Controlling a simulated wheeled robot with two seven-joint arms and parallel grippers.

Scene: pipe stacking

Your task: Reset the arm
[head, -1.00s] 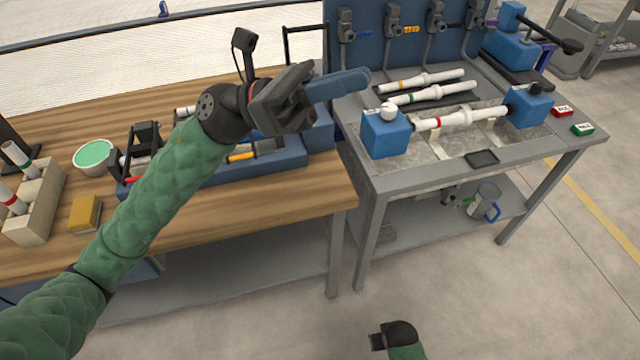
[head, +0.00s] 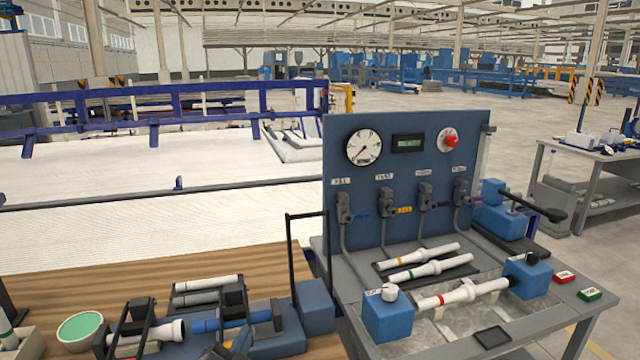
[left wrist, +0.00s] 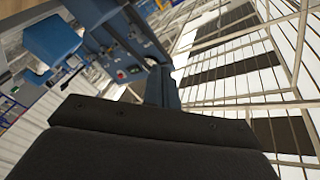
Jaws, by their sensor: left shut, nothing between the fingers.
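My left gripper (head: 292,340) shows at the bottom edge of the head view, with a dark body and blue fingers. It is shut and empty, in front of the blue fixture on the wooden table. Most of my left arm is below the picture. In the left wrist view its blue fingers (left wrist: 162,88) are together, with nothing held. My right gripper is not in view. A white pipe with a red band (head: 462,295) lies between two blue blocks on the grey bench. Pipes with an orange band (head: 428,254) and a green band (head: 430,267) lie behind it.
The wooden table (head: 140,270) carries a bowl with green contents (head: 82,331) and fixtures holding pipes. A blue panel (head: 405,150) with a gauge and valves stands at the back of the grey bench. Red (head: 565,277) and green (head: 589,294) boxes lie at its right.

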